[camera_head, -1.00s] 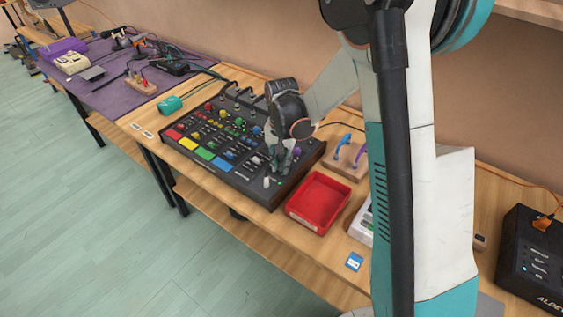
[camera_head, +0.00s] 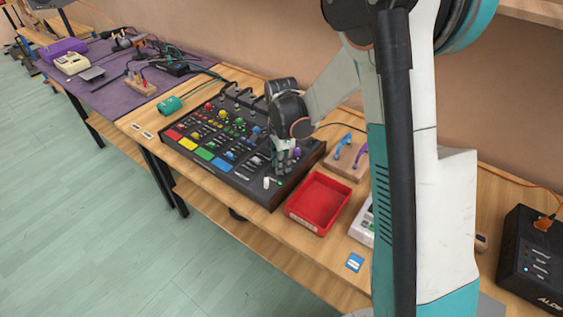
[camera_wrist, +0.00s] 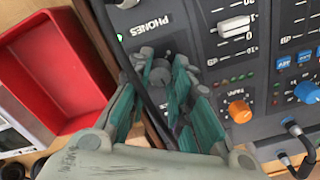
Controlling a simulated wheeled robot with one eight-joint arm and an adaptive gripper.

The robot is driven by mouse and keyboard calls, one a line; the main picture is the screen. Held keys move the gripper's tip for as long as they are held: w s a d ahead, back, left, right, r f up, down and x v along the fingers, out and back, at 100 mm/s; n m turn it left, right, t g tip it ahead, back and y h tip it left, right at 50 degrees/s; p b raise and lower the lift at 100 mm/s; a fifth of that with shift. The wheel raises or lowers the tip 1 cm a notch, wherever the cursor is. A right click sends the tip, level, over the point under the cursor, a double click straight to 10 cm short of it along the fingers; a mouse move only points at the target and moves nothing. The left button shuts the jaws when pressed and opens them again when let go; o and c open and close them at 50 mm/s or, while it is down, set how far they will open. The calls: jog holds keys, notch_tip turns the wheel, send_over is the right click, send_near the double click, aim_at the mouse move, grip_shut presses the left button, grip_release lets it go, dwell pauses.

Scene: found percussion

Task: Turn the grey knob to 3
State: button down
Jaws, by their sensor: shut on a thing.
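The black mixer panel (camera_head: 262,187) lies on the wooden bench. My gripper (camera_head: 282,168) points down over its right end, near the front. In the wrist view, my gripper (camera_wrist: 163,65) has its grey-tipped, green-sided fingers on either side of a small round grey knob (camera_wrist: 159,75) and is shut on it. The knob is beside the "PHONES" label. Its pointer and any numbers around it are hidden or too small to read, so I cannot tell its setting. In the head view, my gripper hides the knob.
A red tray (camera_head: 320,203) stands close to the panel's right side. An orange knob (camera_wrist: 240,111), a white slider cap (camera_wrist: 234,26) and blue knobs are near my fingers. A black cable crosses close to them. A wooden block with blue and purple cables (camera_head: 346,153) stands behind.

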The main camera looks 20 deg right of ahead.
jog(key=shift+m, duration=1.1)
jog(key=c, duration=1.4)
grip_release()
notch_tip(320, 180, up, 12)
jog(key=shift+r, duration=0.1)
